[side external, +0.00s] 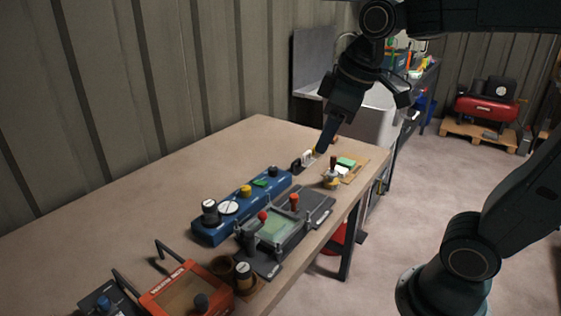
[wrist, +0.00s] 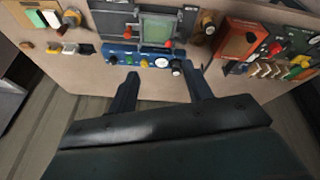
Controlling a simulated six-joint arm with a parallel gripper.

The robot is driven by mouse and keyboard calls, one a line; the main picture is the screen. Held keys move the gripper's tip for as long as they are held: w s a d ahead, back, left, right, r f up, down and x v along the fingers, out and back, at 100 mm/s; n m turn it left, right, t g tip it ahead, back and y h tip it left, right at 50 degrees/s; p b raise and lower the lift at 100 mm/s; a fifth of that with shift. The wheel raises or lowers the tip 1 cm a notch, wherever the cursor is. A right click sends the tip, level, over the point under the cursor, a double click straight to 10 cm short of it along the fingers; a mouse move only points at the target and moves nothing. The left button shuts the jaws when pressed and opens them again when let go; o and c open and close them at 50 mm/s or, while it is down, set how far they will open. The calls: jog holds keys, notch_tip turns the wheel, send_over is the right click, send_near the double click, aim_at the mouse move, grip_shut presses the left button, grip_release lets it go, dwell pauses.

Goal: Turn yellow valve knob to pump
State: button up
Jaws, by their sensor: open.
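The yellow valve knob (side external: 246,190) sits on a long blue panel (side external: 203,231) on the bench, between a green part and a white round gauge. The wrist view shows the yellow knob (wrist: 144,63) too, small, on the blue panel (wrist: 122,51). Its pointer direction and any pump marking are too small to read. My gripper (side external: 364,121) is open and empty, up above the far end of the bench. In the wrist view my gripper (wrist: 161,77) has its fingers spread apart below the panel, touching nothing that I can see.
A grey fixture with red knobs (side external: 272,232) stands beside the blue panel. An orange-red box (side external: 180,284) is at the near end. Small parts and a yellowish board (side external: 355,173) lie at the far end. The bench's wall side (side external: 150,190) is clear.

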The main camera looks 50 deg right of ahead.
jog(key=w+d+n+g, duration=0.1)
jog(key=w+n, duration=0.2)
jog(key=w, duration=0.5)
jog(key=n+g, duration=0.3)
jog(key=n, duration=0.4)
send_over(245, 187)
notch_tip(245, 187, down, 12)
jog(key=shift+s+f, duration=0.1)
jog(key=shift+f, duration=0.1)
jog(key=shift+f, duration=0.15)
notch_tip(245, 187, down, 14)
jog(key=shift+r, duration=0.25)
jog(key=c, duration=1)
